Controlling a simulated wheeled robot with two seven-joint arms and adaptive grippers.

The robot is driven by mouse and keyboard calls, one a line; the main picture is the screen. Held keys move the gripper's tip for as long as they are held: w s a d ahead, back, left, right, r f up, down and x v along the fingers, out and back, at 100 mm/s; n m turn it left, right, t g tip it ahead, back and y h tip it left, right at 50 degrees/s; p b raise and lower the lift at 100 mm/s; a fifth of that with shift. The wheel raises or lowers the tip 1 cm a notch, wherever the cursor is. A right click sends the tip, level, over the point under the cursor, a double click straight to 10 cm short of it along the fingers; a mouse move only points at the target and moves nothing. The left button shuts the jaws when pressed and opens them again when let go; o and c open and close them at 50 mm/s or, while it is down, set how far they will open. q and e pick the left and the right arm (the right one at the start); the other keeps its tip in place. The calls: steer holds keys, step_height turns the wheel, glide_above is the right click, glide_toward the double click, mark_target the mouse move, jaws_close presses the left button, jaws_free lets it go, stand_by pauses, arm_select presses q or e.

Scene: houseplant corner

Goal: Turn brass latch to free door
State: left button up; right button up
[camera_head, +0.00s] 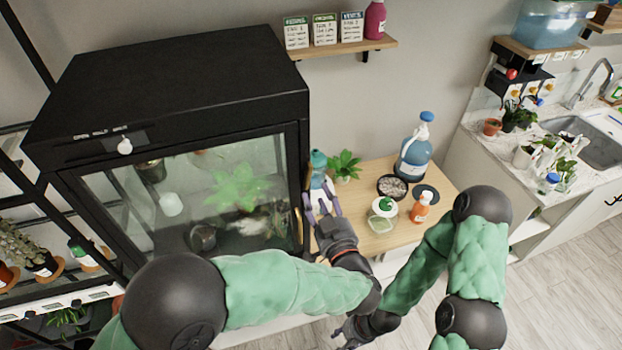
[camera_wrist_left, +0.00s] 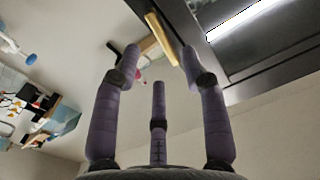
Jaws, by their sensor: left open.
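The black plant cabinet (camera_head: 180,85) has a glass door (camera_head: 215,195) on its front, which looks closed. A slim brass-coloured piece (camera_head: 299,226), apparently the latch, shows at the door's right edge. In the left wrist view a brass-coloured bar (camera_wrist_left: 161,38) lies along the black frame, just beyond my fingertips. My left gripper (camera_head: 320,190) is open beside the cabinet's right front edge. Its fingers (camera_wrist_left: 160,70) look empty, and I cannot tell whether they touch the bar. My right gripper (camera_head: 347,333) is low at the bottom centre, partly hidden by my arm.
A teal-topped bottle (camera_head: 318,162) stands just behind my left gripper. The wooden table (camera_head: 385,250) holds a plant (camera_head: 344,165), a blue bottle (camera_head: 414,155), a bowl (camera_head: 391,188), a jar (camera_head: 382,214) and an orange bottle (camera_head: 420,208). A wall shelf (camera_head: 345,50) is above.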

mark_target(308, 176)
arm_select(q)
steer(key=x, duration=0.6)
steer(key=shift+w, duration=0.2)
jaws_close()
